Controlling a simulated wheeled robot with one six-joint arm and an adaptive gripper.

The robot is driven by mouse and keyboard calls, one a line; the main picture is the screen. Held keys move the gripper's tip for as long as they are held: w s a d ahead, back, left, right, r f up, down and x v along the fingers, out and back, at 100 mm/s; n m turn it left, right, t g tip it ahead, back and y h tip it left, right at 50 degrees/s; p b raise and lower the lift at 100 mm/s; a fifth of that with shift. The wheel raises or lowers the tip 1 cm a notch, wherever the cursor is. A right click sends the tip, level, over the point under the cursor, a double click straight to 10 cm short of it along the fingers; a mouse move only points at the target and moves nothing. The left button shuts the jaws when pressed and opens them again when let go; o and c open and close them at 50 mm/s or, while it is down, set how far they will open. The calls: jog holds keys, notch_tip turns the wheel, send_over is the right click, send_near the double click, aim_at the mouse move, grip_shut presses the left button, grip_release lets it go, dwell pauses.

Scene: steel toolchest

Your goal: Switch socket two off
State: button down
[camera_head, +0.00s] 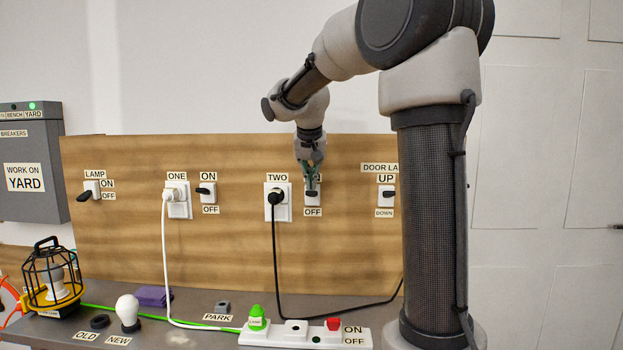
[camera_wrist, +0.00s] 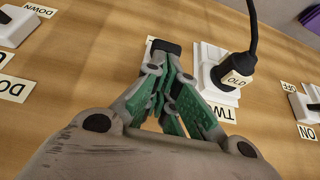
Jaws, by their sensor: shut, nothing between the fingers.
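The socket two outlet (camera_head: 278,205) is a white plate on the wooden board under a TWO label, with a black plug (camera_head: 275,198) in it. In the wrist view the plug (camera_wrist: 236,75) bears an OLD tag. The switch for socket two (camera_head: 312,198) sits to the right of the outlet, with an OFF label (camera_head: 313,212) below it. My gripper (camera_head: 311,186) is shut and empty, in front of the switch's upper part, covering most of the label above. In the wrist view the green fingers (camera_wrist: 160,80) lie close to the dark rocker (camera_wrist: 167,47). Contact and the rocker's setting cannot be told.
Socket one (camera_head: 180,208) with a white plug and its switch (camera_head: 207,192) are to the left. The door switch (camera_head: 387,195) is close on the right. A power strip (camera_head: 290,336), bulb (camera_head: 128,312) and caged lamp (camera_head: 52,280) stand on the bench below.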

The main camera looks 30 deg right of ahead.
aim_at(311, 192)
jog(key=shift+s+a+f+t+h, duration=0.3)
jog(key=shift+s+f+t+h, duration=0.15)
jog(key=shift+t, duration=0.25)
jog(key=shift+s+a+f, duration=0.35)
jog(key=shift+s+f, duration=0.1)
jog(key=shift+f, duration=0.25)
jog(key=shift+s+a+f, duration=0.15)
jog(key=shift+s+f, duration=0.15)
jog(key=shift+f, duration=0.45)
dwell(0.4)
